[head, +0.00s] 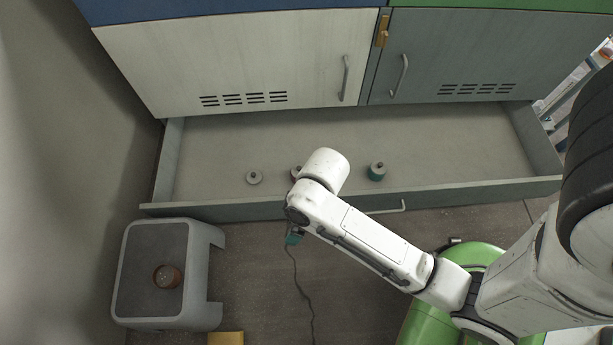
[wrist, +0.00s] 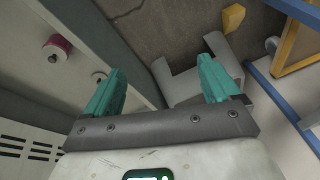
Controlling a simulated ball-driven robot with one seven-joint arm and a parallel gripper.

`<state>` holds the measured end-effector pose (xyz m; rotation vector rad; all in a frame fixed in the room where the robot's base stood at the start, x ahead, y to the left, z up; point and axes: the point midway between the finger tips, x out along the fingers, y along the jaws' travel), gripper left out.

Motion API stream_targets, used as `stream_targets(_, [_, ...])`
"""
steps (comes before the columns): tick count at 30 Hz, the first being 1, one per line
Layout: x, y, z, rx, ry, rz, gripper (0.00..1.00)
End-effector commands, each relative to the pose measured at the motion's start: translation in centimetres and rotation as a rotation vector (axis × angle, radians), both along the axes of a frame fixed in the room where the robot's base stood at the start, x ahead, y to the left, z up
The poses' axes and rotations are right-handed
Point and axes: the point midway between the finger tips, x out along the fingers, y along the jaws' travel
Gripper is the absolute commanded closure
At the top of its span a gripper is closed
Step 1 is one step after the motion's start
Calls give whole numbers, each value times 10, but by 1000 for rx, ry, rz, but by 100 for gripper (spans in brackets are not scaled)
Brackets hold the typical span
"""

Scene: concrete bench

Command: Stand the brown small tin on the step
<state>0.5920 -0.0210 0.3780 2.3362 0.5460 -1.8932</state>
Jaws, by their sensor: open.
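The brown small tin (head: 167,277) stands on top of the grey step (head: 137,245) at the lower left of the head view. It looks upright and apart from my gripper. Part of the step (wrist: 186,85) shows beyond the fingers there. I cannot make out the brown tin in the wrist view.
An open drawer (head: 320,150) holds a pale tin (head: 254,177), a partly hidden dark red tin (head: 295,172) and a green tin (head: 376,171). A yellow block (head: 226,339) lies on the floor by the step. A cable (head: 300,285) runs along the floor.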

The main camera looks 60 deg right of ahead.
Motion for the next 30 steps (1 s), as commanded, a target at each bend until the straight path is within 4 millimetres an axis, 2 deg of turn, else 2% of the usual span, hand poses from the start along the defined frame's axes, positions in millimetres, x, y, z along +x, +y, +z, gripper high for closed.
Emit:
stream_targets(1, [-19,-17,14,-54,38,-93,10])
stream_targets(3, [-39,-35,29,-117,79,-209,10])
stream_targets(8, [-62,-56,49,-189,117,-352,10])
stream_targets(30, [-63,-57,50,-192,119,-363,10])
